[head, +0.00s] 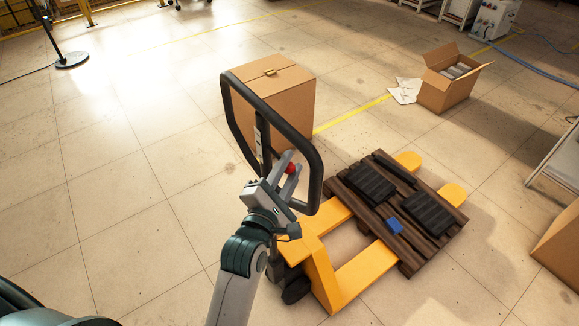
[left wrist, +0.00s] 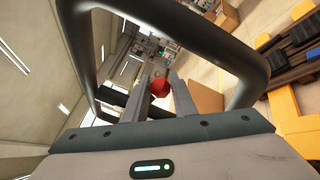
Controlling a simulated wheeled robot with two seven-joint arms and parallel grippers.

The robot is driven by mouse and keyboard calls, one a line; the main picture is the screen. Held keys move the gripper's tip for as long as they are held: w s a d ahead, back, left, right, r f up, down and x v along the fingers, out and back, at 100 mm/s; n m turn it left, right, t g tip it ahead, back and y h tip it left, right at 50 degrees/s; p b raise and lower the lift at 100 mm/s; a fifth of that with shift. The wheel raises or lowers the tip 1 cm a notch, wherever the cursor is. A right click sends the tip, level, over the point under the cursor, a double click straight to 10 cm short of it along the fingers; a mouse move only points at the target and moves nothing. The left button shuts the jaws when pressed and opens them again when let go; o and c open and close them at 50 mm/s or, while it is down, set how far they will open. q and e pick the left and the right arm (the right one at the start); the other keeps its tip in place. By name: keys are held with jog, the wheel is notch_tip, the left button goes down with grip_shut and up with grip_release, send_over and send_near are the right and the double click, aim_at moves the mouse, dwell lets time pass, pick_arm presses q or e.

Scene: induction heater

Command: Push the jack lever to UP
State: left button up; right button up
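The jack's black loop handle (head: 312,160) stands upright over the yellow pallet jack (head: 322,272). A red knob (head: 291,168), which looks like the lever's end, shows inside the loop. My left gripper (head: 287,166) reaches into the loop, its two grey fingers apart at the knob. In the left wrist view the red knob (left wrist: 159,87) appears between the fingertips, framed by the black loop (left wrist: 255,85). I cannot tell whether a finger touches it. The lever's shaft and position are mostly hidden. My right gripper is in neither view.
A dark wooden pallet (head: 408,252) with black blocks and a blue piece lies on the yellow forks. A closed cardboard box (head: 290,100) stands just behind the handle. An open box (head: 445,92) is farther back right.

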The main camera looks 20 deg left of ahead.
pick_arm(q)
grip_shut()
jog(key=shift+f+m+b, duration=0.3)
jog(key=shift+f+b, duration=0.25)
jog(key=shift+b, duration=0.15)
jog(key=f+m+t+b, duration=0.1)
jog(key=b, duration=0.1)
jog(key=f+m+b, duration=0.1)
jog(key=b, duration=0.1)
jog(key=shift+w+a+f+m+t+h, duration=0.2)
jog(key=shift+f+m+t+h, duration=0.1)
jog(key=shift+m+t+h, duration=0.1)
jog(key=shift+a+f+m+t+h+b, duration=0.2)
jog(key=shift+m+t+h+b, duration=0.1)
jog(key=shift+m+b, duration=0.45)
jog(key=shift+w, duration=0.1)
jog(key=o, duration=0.7)
grip_release()
jog(key=shift+c, duration=0.2)
jog(key=shift+r, duration=0.1)
